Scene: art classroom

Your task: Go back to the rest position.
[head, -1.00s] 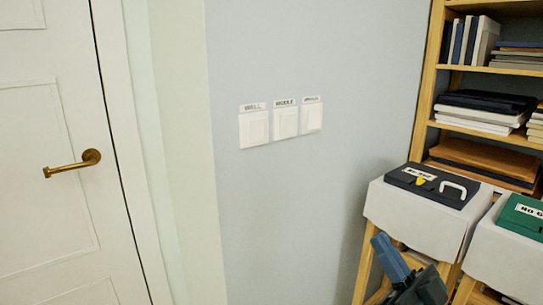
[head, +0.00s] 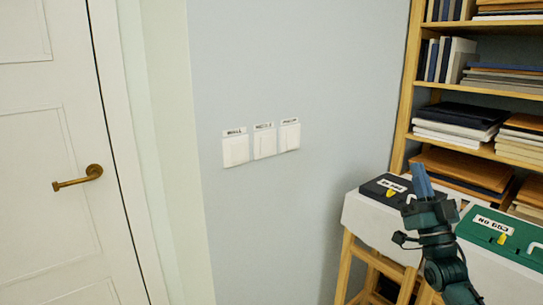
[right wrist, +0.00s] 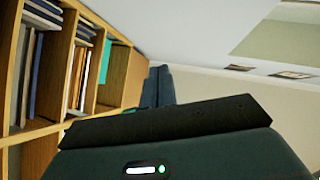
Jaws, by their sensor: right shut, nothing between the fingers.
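My right gripper (head: 421,180) is raised at the lower right of the head view, with its blue fingers together and pointing up. It is shut and empty. It stands in front of the dark case and the shelf and hides part of them. In the right wrist view its blue fingers (right wrist: 158,86) show beyond the dark gripper body, with nothing held. My left gripper is in neither view.
Three labelled white switches (head: 264,144) are on the pale wall. A white door (head: 40,150) with a brass handle is at left. A dark case (head: 380,191) and a green case (head: 492,228) lie on covered wooden stands. A bookshelf (head: 400,120) stands behind them.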

